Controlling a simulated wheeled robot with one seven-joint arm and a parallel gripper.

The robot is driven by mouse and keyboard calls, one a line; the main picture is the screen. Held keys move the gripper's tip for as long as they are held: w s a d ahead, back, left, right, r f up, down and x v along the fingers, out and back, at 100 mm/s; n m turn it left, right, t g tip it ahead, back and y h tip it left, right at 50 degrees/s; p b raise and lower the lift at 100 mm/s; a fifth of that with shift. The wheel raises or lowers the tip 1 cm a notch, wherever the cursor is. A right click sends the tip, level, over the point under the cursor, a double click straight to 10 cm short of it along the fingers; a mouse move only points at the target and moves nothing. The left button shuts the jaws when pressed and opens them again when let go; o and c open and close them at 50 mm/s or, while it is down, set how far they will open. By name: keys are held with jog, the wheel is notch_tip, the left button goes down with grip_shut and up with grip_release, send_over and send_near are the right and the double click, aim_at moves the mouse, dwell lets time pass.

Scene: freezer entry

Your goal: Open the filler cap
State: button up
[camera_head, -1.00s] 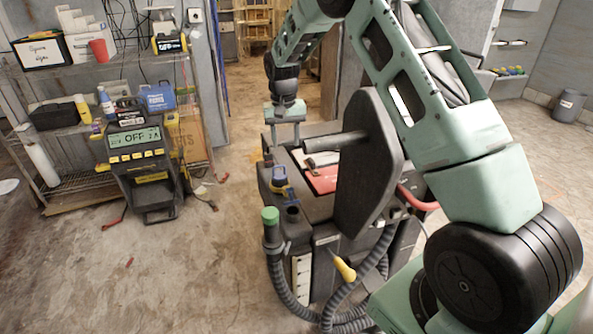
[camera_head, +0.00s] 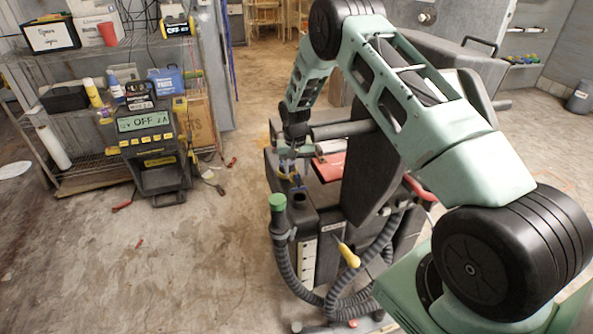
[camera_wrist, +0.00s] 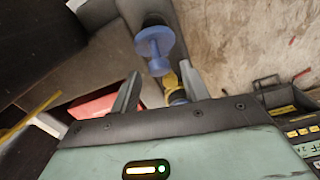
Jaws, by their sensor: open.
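A blue cap-like piece (camera_head: 298,188) sits on the top left of the dark floor machine (camera_head: 322,222), partly hidden by my gripper in the head view. In the wrist view a blue round piece with a stem (camera_wrist: 154,48) is just beyond my fingertips. A yellow part (camera_wrist: 171,82) and a second blue part lie between or below the fingers. My gripper (camera_wrist: 160,72) is open, its fingers apart, close above these parts; I cannot tell whether it touches them. A green cap (camera_head: 277,202) tops a hose nearer the front. A dark round opening (camera_head: 299,200) is beside it.
A red panel (camera_head: 328,166) lies on the machine, and a large dark upright panel (camera_head: 370,170) stands right of my gripper. A charger (camera_head: 152,150) and shelf are left.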

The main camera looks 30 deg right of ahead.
jog(key=shift+f, duration=0.55)
grip_shut()
